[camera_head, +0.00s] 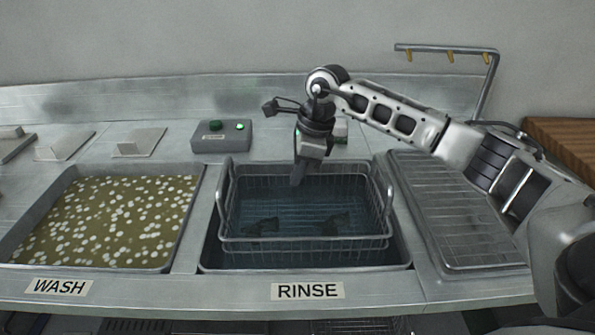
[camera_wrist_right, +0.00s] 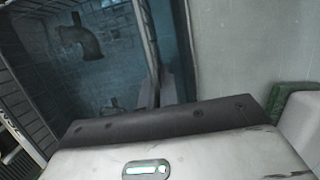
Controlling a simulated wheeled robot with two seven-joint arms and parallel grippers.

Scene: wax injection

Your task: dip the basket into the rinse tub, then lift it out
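The wire basket (camera_head: 305,243) sits inside the rinse tub (camera_head: 405,257), above the RINSE label. Its upper rim and side handles stand above the tub's rim, and its lower part is down in the blue water. Dark fittings (camera_head: 262,226) lie inside it; they also show in the right wrist view (camera_wrist_right: 80,42). My right gripper (camera_head: 298,178) points down at the basket's far rim. In the right wrist view its fingers (camera_wrist_right: 158,92) are close together with the basket's rim bar between them. My left gripper is not in view.
The wash tub (camera_head: 190,222) with murky, foamy liquid is on the left. A grey control box (camera_head: 221,136) with green buttons stands behind. A ribbed drain rack (camera_head: 465,225) lies to the right, below a rail with hooks (camera_head: 450,50). A small green-and-white block (camera_head: 341,130) stands behind my gripper.

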